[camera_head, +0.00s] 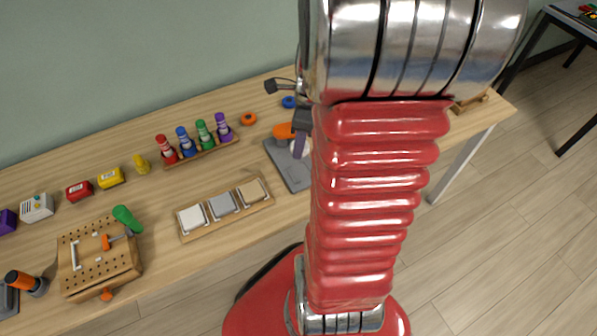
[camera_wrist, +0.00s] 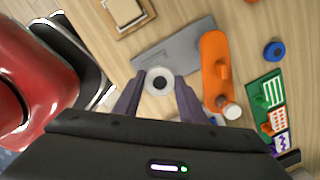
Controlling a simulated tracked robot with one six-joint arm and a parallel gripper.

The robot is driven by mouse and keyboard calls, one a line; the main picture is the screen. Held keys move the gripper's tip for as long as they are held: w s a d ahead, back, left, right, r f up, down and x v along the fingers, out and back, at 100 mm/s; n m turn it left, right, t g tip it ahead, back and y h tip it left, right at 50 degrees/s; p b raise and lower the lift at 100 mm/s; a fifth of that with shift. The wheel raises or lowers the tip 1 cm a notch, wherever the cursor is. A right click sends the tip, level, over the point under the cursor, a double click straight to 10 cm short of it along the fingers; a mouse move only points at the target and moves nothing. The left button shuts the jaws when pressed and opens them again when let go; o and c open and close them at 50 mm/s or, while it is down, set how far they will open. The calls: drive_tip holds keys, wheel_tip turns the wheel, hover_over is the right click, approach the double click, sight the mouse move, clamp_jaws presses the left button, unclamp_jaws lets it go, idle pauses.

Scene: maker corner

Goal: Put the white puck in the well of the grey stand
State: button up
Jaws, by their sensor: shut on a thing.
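In the head view the grey stand (camera_head: 287,170) is on the bench, partly behind my arm. My gripper (camera_head: 302,143) is over its far right part, with a bit of the white puck (camera_head: 307,149) showing. The well is not clearly visible.
An orange upright part (camera_wrist: 214,62) rises close to the right finger. A blue ring (camera_wrist: 274,50) and a green card holder (camera_wrist: 266,92) lie further right. A tray of square tiles (camera_head: 223,205) and a rack of coloured bottles (camera_head: 203,148) stand left of the stand.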

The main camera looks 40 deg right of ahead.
hover_over(298, 171)
drive_tip(key=shift+s+d+f, duration=0.1)
drive_tip(key=shift+s+f, duration=0.05)
drive_tip(key=shift+f, duration=1.45)
drive_tip(key=shift+s+d+f, duration=0.1)
drive_tip(key=shift+f, duration=1.45)
drive_tip(key=shift+f, duration=1.85)
drive_tip(key=o, duration=1.1)
drive_tip(key=shift+f, duration=0.1)
drive_tip(key=shift+o, duration=0.2)
